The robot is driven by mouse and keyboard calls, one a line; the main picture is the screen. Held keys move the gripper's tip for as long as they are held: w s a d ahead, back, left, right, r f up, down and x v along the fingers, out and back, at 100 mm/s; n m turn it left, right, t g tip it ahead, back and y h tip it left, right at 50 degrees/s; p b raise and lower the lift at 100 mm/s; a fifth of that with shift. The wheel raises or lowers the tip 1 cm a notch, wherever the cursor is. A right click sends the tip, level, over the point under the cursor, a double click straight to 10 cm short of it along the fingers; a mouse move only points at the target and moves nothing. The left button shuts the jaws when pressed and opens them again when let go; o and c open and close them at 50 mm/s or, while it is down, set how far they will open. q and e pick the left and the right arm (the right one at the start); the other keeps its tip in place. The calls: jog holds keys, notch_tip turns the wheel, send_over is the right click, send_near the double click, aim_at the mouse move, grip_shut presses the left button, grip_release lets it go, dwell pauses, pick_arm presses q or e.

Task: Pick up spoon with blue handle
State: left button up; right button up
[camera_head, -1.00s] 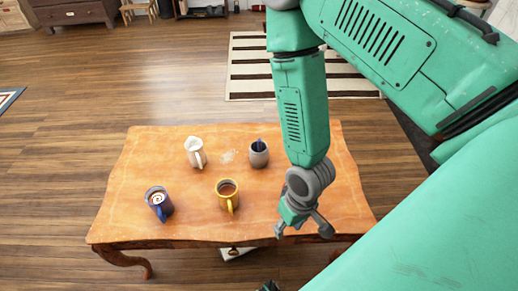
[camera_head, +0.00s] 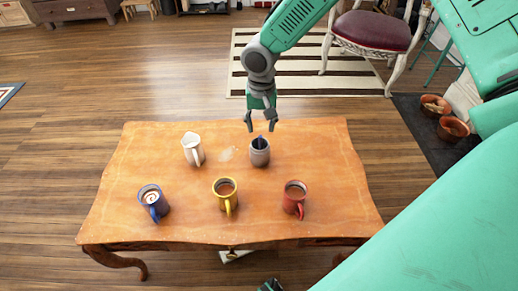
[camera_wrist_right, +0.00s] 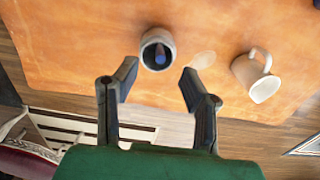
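The spoon's blue handle (camera_head: 260,140) sticks up out of a grey cup (camera_head: 260,154) at the back of the wooden table. The handle also shows in the right wrist view (camera_wrist_right: 160,52), inside the grey cup (camera_wrist_right: 148,38). The rest of the spoon is hidden in the cup. My right gripper (camera_head: 261,126) is open and empty, just above and behind the cup. In the right wrist view its two fingers (camera_wrist_right: 157,88) are spread, with the cup ahead of them. A small dark piece at the bottom edge of the head view may be my left gripper; it is too cut off to tell.
Blue (camera_head: 154,203), yellow (camera_head: 225,196) and red (camera_head: 294,198) mugs stand along the front. A chair (camera_head: 372,32) stands behind.

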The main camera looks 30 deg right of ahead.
aim_at(260, 150)
jog(key=f, duration=0.2)
jog(key=shift+d+f, duration=0.3)
jog(key=shift+f, duration=0.05)
jog(key=f+b, duration=0.1)
jog(key=f, duration=0.2)
jog(key=f+b, duration=0.1)
jog(key=shift+w+a+f+b, duration=0.25)
jog(key=shift+w+f+b, duration=0.05)
jog(key=shift+f, duration=0.05)
jog(key=shift+d, duration=0.1)
jog(key=shift+c, duration=0.8)
grip_shut()
